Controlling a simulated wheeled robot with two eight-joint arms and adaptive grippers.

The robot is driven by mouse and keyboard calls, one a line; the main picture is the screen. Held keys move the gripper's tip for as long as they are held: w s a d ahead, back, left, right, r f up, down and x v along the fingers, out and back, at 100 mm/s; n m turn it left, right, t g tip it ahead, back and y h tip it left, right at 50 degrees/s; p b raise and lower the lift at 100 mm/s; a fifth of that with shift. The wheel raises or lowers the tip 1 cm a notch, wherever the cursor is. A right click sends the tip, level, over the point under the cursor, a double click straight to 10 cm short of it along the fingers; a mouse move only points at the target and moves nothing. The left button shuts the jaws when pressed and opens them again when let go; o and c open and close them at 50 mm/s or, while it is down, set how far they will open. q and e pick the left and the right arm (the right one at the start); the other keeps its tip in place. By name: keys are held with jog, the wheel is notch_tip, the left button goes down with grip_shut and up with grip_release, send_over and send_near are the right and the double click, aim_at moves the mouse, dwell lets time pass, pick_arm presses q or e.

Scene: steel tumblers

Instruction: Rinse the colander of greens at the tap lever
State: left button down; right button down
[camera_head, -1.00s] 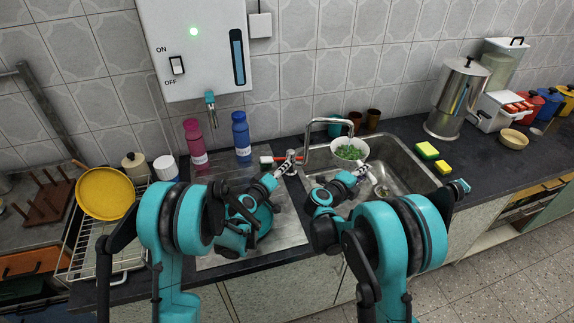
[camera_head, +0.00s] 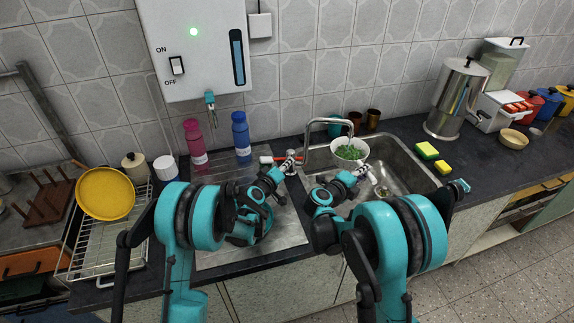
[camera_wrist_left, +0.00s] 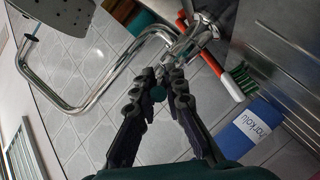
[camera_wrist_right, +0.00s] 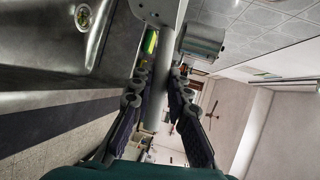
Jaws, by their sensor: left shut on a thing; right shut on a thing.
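The white colander (camera_head: 343,163) holds leafy greens (camera_head: 349,152) and is held upright over the sink, under the spout of the chrome tap (camera_head: 322,124). My right gripper (camera_head: 362,170) is shut on the colander's pale handle, which runs between the fingers in the right wrist view (camera_wrist_right: 165,95). My left gripper (camera_head: 288,166) is shut at the tap's base. In the left wrist view its fingertips (camera_wrist_left: 165,80) close on a short chrome part, apparently the tap lever (camera_wrist_left: 174,70). The fingers partly hide it. I cannot tell whether water is running.
The steel sink (camera_head: 405,168) is open right of the colander. A red-and-white handled item (camera_head: 267,160) lies behind my left gripper. Yellow-green sponges (camera_head: 427,151) lie at the sink's right edge.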

pick_arm(q)
jog(key=shift+a+m+h, duration=0.25)
jog(key=shift+m+h, duration=0.25)
jog(key=c, duration=1.6)
grip_release()
jog(key=v, duration=1.2)
jog(key=shift+w+a+r, duration=0.1)
jog(key=shift+r, duration=0.1)
